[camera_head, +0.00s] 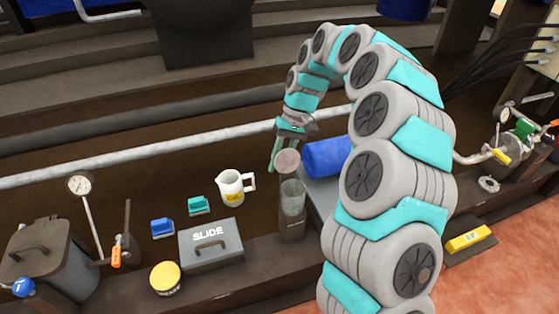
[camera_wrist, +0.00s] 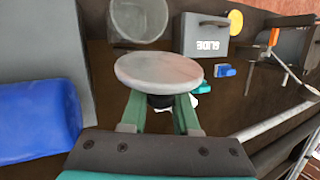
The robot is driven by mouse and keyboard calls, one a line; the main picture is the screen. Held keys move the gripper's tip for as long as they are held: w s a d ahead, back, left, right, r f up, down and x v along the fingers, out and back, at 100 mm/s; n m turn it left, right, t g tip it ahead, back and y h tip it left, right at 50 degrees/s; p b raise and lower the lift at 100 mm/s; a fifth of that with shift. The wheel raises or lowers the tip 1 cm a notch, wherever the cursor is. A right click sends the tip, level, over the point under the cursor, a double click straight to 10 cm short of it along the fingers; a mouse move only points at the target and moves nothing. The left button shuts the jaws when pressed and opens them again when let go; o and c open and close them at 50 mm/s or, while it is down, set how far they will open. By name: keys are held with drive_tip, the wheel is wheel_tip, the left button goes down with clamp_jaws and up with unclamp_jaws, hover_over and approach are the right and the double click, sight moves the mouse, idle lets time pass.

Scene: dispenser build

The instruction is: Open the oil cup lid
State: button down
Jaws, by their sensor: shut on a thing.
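The oil cup lid (camera_head: 287,161) is a pale round disc, tilted up above the rear edge of the cup. In the wrist view the lid (camera_wrist: 158,70) shows broadside with a dark knob (camera_wrist: 160,101) under it. My gripper (camera_head: 273,158) is shut on the lid; its green fingers (camera_wrist: 160,108) sit on both sides of the knob. The clear glass oil cup (camera_head: 292,199) stands open on a brown block, and its round mouth (camera_wrist: 138,18) shows beyond the lid. I cannot tell whether a hinge joins lid and cup.
A blue cylinder (camera_head: 327,157) lies close right of the cup. A grey SLIDE box (camera_head: 210,255), a white jug (camera_head: 231,189), blue (camera_head: 162,228) and teal (camera_head: 199,206) blocks and a yellow-lidded tin (camera_head: 165,278) stand to the left. A pale pipe (camera_head: 120,156) runs behind.

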drive_tip(key=c, duration=0.7)
unclamp_jaws()
drive_tip(key=shift+o, duration=0.2)
drive_tip(key=v, duration=0.7)
drive_tip(key=shift+r+b, duration=0.35)
drive_tip(key=shift+w+d, duration=0.2)
